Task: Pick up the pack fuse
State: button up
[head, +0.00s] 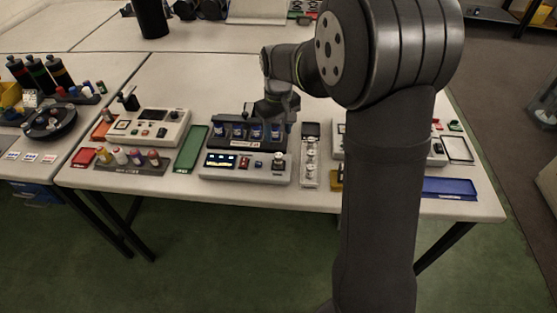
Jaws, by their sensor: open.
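I cannot tell which small part is the pack fuse at this size. A dark rack with several blue-banded cylinders (238,130) stands on the middle table. In front of it is a light grey console (222,174) with a lit display, a small red part and a small dark-and-silver part at its right end. My gripper (264,116) is at the rack's right half, above or behind the cylinders. Its fingers are small and dark against the rack, and I see nothing held in it. My arm hides part of the table to the right.
A narrow strip with several silver round parts (310,156) lies right of the console. A green tray (187,158), a row of coloured cylinders (133,158) and another device (173,128) are to the left. A blue tray (450,188) lies at the right.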

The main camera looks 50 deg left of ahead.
aim_at(278, 155)
notch_tip(278, 155, down, 12)
jog(key=shift+r, duration=0.2)
grip_shut()
dwell(0.4)
jog(key=shift+r, duration=0.15)
